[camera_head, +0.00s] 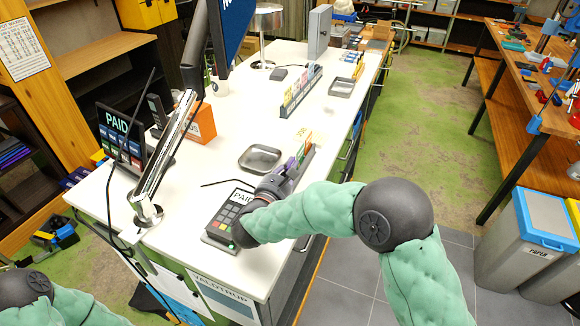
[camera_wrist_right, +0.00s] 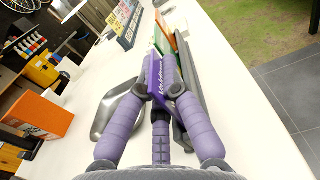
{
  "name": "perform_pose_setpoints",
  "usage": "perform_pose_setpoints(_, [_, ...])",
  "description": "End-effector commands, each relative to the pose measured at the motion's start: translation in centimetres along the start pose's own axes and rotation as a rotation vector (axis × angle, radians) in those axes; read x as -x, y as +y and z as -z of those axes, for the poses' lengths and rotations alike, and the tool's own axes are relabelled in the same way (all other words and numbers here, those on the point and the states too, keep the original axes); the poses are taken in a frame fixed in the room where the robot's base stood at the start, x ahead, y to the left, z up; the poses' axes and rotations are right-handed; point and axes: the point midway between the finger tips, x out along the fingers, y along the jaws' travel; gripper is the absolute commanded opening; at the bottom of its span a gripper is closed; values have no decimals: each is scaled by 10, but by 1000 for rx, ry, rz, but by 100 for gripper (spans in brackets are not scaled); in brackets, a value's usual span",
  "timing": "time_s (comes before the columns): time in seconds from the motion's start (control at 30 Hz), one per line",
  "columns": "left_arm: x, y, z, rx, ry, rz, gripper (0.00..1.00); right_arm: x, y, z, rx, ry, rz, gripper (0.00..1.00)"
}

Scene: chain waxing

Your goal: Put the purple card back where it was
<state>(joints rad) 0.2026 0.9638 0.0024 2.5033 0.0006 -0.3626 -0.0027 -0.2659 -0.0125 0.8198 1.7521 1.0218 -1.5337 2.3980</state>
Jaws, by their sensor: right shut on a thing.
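The purple card (camera_wrist_right: 160,78) is between the fingers of my right gripper (camera_wrist_right: 158,92), which is shut on it. In the wrist view the card stands upright at the near end of the grey card rack (camera_wrist_right: 194,100), beside or in it; I cannot tell whether it is seated. Green and orange cards (camera_wrist_right: 164,40) stand farther along the rack. In the head view my right gripper (camera_head: 284,174) is at the near end of the rack (camera_head: 309,160), and its fingers partly hide the purple card. My left gripper is out of view; only part of that arm shows at bottom left.
A metal tray (camera_head: 260,157) lies left of the rack. A card terminal (camera_head: 228,218) showing PAID is below my right forearm. A second card rack (camera_head: 302,88) stands farther back. An orange box (camera_head: 201,124) and a monitor stand are at left. White counter between is clear.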

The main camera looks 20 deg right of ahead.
Motion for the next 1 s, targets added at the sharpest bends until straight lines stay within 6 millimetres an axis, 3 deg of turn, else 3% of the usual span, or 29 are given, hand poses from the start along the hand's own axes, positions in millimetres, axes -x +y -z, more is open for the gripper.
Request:
perform_pose_setpoints(0.23, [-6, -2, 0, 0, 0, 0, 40, 0, 0, 3, 0, 0, 0, 0])
perform_pose_setpoints(0.33, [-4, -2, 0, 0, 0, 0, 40, 0, 0, 2, 0, 0, 0, 29])
perform_pose_setpoints(0.37, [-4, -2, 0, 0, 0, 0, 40, 0, 0, 2, 0, 0, 0, 30])
perform_pose_setpoints(0.83, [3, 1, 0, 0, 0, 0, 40, 1, 0, -2, 1, 0, -1, 30])
perform_pose_setpoints(1.0, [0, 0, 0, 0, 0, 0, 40, 33, 1, -1, 2, -1, -6, 30])
